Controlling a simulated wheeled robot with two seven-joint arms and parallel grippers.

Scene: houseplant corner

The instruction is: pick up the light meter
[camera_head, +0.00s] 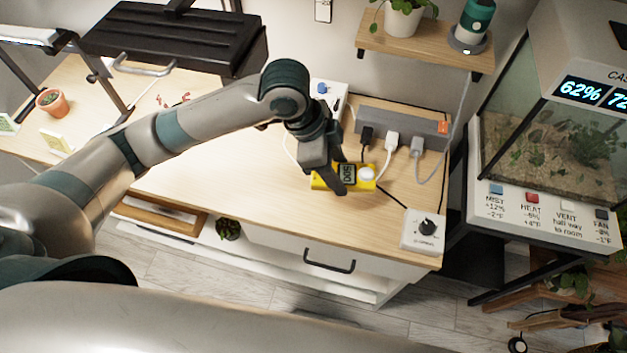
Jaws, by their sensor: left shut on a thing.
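The light meter (367,174) is a small yellow device with a dark-framed display and a round white dome at its right end. It is at the right part of the wooden cabinet top. My left gripper (335,178) comes down over it from above, shut on its body, with a dark finger in front of the near side. The fingers hide part of the meter's left half. I cannot tell whether the meter touches the top or is slightly raised. My right gripper is not in view.
A grey power strip (400,128) with several plugs and cords lies just behind the meter. A white dial box (423,231) sits at the front right corner. A terrarium (555,140) stands to the right. The cabinet top (230,170) left of the meter is mostly clear.

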